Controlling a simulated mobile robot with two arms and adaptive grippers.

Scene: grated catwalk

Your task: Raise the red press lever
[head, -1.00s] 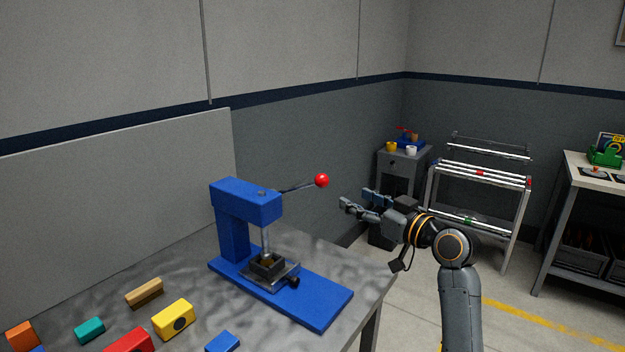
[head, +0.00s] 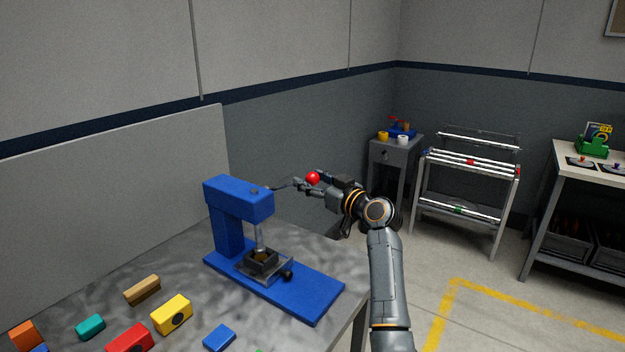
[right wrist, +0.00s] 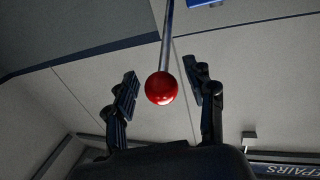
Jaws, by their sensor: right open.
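The blue press (head: 238,215) stands on the grey table. Its lever (head: 285,185) runs out to the right from the press head and ends in a red ball knob (head: 313,178). My right gripper (head: 305,184) is at the knob, coming from the right. In the right wrist view the red knob (right wrist: 161,88) lies between the two open fingers (right wrist: 163,95), with gaps on both sides, and the lever rod (right wrist: 167,40) runs away from it. My left gripper is not in view.
On the table (head: 190,270) lie a yellow block (head: 171,314), a red block (head: 130,339), a teal block (head: 90,326) and other pieces. A grey cabinet (head: 394,165), a metal rack (head: 465,190) and a workbench (head: 570,165) stand farther back to the right.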

